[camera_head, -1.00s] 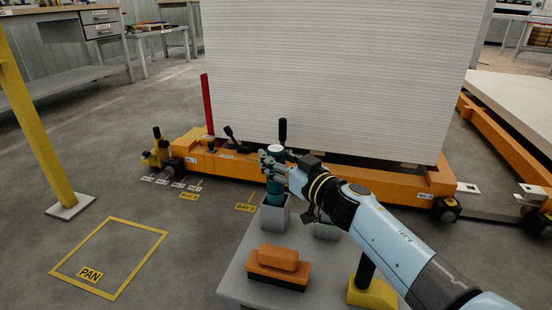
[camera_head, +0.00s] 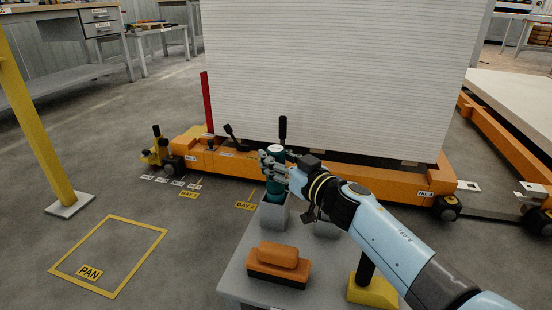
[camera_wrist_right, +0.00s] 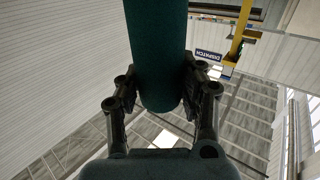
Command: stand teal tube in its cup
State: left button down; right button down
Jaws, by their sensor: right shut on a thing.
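The teal tube (camera_head: 275,187) stands upright with its pale top end showing above my right gripper. Its lower end is within the mouth of a grey square cup (camera_head: 274,218) on the small grey table. Whether it touches the cup's floor is hidden. My right gripper (camera_head: 272,167) is shut around the tube's upper part. In the right wrist view the tube (camera_wrist_right: 157,50) runs between the two dark fingers of the gripper (camera_wrist_right: 160,85). My left gripper is out of view.
A second grey cup (camera_head: 326,231) is partly hidden under my right arm. An orange-brown block with a dark base (camera_head: 278,266) and a yellow base with a black post (camera_head: 372,292) are on the grey table (camera_head: 236,278). Behind is an orange pallet truck (camera_head: 385,183) with a tall white stack (camera_head: 335,80).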

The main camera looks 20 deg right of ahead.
jog(key=c, duration=0.7)
grip_release()
jog(key=shift+s+d+f, duration=0.15)
jog(key=shift+s, duration=0.3)
jog(key=v, duration=0.6)
jog(key=shift+s, duration=0.25)
